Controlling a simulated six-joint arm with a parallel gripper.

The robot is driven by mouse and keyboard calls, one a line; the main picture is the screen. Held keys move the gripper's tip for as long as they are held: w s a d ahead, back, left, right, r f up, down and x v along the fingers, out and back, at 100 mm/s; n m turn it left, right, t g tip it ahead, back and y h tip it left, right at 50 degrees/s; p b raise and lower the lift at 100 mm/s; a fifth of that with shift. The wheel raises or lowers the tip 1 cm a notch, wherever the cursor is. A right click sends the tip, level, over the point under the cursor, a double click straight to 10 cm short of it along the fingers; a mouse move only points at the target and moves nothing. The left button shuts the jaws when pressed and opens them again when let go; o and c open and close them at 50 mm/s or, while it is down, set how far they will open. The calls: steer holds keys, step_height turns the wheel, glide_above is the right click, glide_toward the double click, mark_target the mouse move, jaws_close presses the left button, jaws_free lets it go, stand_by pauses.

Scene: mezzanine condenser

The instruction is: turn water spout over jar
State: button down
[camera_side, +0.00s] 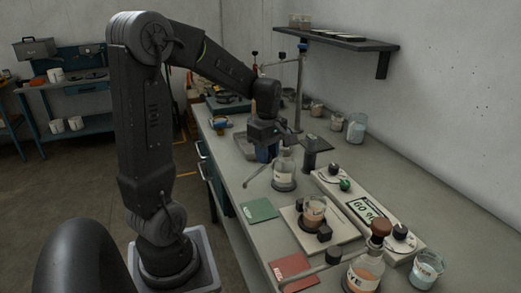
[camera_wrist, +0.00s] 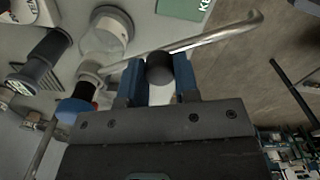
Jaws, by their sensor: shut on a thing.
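My gripper (camera_wrist: 160,82) has its blue fingers shut on a black knob (camera_wrist: 160,67) on the metal water spout. In the side view my gripper (camera_side: 266,150) is left of and partly behind the glass jar. The spout (camera_wrist: 215,36) is a thin bent tube whose free end is at upper right in the wrist view, past the bench edge. In the side view its end (camera_side: 248,184) shows left of the jar. The clear glass jar (camera_wrist: 106,34) stands upright on the bench, also seen in the side view with a label (camera_side: 284,174). The spout's end is away from the jar's mouth.
A black cylinder (camera_side: 309,158) stands right of the jar. A metal stand (camera_side: 300,85) rises behind.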

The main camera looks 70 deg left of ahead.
steer(key=w+d+n, duration=0.4)
steer(key=w+n, duration=0.3)
steer(key=n, duration=0.3)
steer(key=shift+w+d+n, duration=0.3)
steer(key=shift+w+n, duration=0.05)
steer(key=shift+n, duration=0.05)
stand_by(0.3)
steer(key=c, duration=0.8)
jaws_free()
steer(key=shift+c, duration=0.2)
steer(key=shift+r, duration=0.1)
step_height(320, 180, up, 14)
steer(key=shift+f, duration=0.2)
